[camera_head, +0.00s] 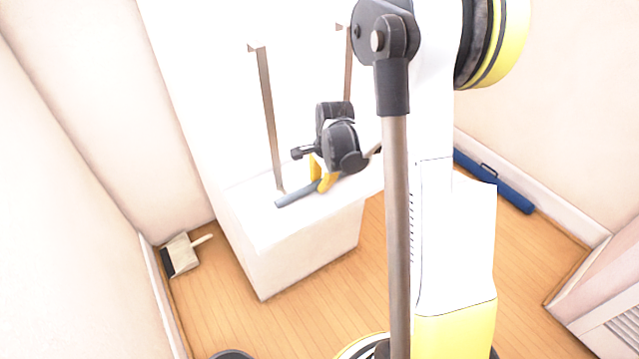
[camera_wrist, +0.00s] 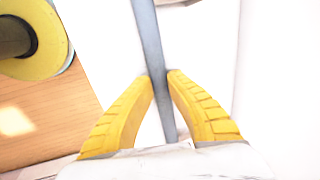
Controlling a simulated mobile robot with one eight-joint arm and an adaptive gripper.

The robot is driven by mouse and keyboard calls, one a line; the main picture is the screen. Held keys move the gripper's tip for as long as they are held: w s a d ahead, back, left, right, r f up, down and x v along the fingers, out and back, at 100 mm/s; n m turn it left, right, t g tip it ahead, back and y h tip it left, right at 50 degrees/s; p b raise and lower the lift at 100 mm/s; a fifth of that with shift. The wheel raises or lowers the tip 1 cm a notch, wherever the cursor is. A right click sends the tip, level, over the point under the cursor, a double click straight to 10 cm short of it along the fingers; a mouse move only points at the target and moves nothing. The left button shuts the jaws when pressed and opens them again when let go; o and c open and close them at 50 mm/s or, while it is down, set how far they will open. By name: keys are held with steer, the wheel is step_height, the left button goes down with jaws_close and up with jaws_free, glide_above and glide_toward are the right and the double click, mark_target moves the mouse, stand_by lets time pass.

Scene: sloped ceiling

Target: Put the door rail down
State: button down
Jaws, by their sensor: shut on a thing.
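The door rail (camera_head: 296,194) is a slim grey-blue bar. In the head view it lies across the front part of a white block's top (camera_head: 275,225), its left end near the front edge. I cannot tell whether it touches the surface or hangs just above it. My gripper (camera_head: 322,184) has yellow fingers and is shut on the rail. In the wrist view my gripper's fingers (camera_wrist: 160,82) close on both sides of the rail (camera_wrist: 148,35), which runs up the picture between them. The rail's right part is hidden behind my gripper and arm.
Two brown upright bars (camera_head: 268,115) stand at the back of the white block, one close left of my gripper. A dustpan (camera_head: 184,254) lies on the wooden floor at left. A long blue case (camera_head: 510,190) lies along the right wall.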

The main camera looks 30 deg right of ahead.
steer(key=c, duration=1.5)
jaws_free()
steer(key=shift+o, duration=0.2)
steer(key=p+v, duration=0.5)
steer(key=v, duration=0.7)
steer(key=s+a+r+n+t, duration=0.4)
steer(key=s+a+r+n, duration=0.8)
steer(key=s+a+n, duration=0.3)
steer(key=shift+s+a+n+t, duration=0.3)
steer(key=shift+s+n, duration=0.15)
steer(key=shift+n, duration=0.85)
steer(key=shift+r, duration=0.1)
